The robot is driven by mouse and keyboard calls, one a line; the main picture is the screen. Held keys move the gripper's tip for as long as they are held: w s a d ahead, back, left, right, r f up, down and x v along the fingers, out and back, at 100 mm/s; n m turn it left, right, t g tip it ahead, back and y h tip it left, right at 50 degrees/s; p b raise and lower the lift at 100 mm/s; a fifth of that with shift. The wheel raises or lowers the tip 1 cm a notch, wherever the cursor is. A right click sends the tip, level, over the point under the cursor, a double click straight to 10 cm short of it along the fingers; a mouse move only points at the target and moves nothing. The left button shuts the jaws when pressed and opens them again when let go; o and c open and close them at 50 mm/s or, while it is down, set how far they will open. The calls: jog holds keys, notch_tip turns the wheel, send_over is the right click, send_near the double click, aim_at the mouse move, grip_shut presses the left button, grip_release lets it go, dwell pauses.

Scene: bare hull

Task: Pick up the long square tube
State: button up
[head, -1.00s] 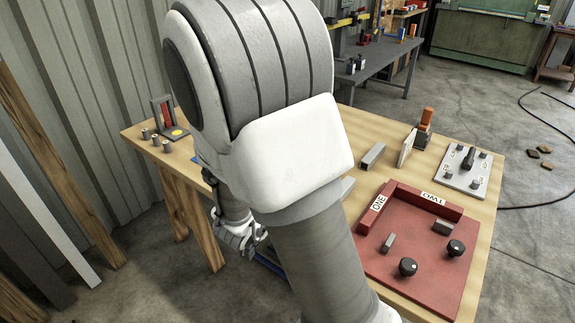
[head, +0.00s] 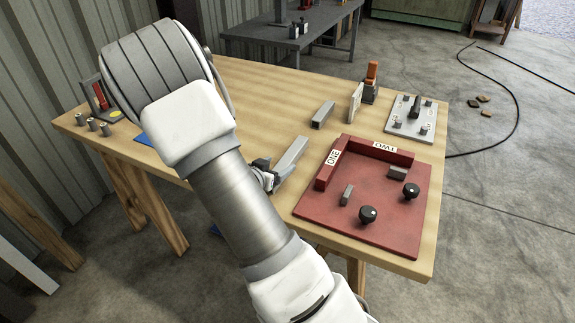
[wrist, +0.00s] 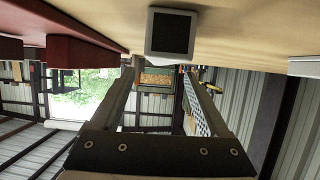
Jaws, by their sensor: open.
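The long square tube (head: 291,158) is grey and lies on the wooden table, left of the red fixture. Its near end is beside my gripper (head: 267,178), which is small and partly hidden by my arm in the head view. In the wrist view the table is at the top, and the tube (wrist: 172,34) shows end-on as a grey square with a dark hollow. My gripper (wrist: 162,70) is open there, its two fingers apart with nothing between them. The tube end appears above the fingertips in that picture, slightly right of their middle.
The red fixture (head: 335,222), with labelled walls and black knobs, sits close on the right. A shorter grey tube (head: 323,114) lies farther back. A grey plate with pegs (head: 424,128) stands at the far right. Several small cylinders (head: 92,125) stand at the left edge.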

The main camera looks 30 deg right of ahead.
aim_at(286, 159)
jog(key=b+x, duration=0.1)
jog(key=x, duration=0.4)
jog(key=shift+w+d+f, duration=0.15)
jog(key=shift+w+d, duration=0.1)
jog(key=shift+w, duration=0.05)
grip_shut()
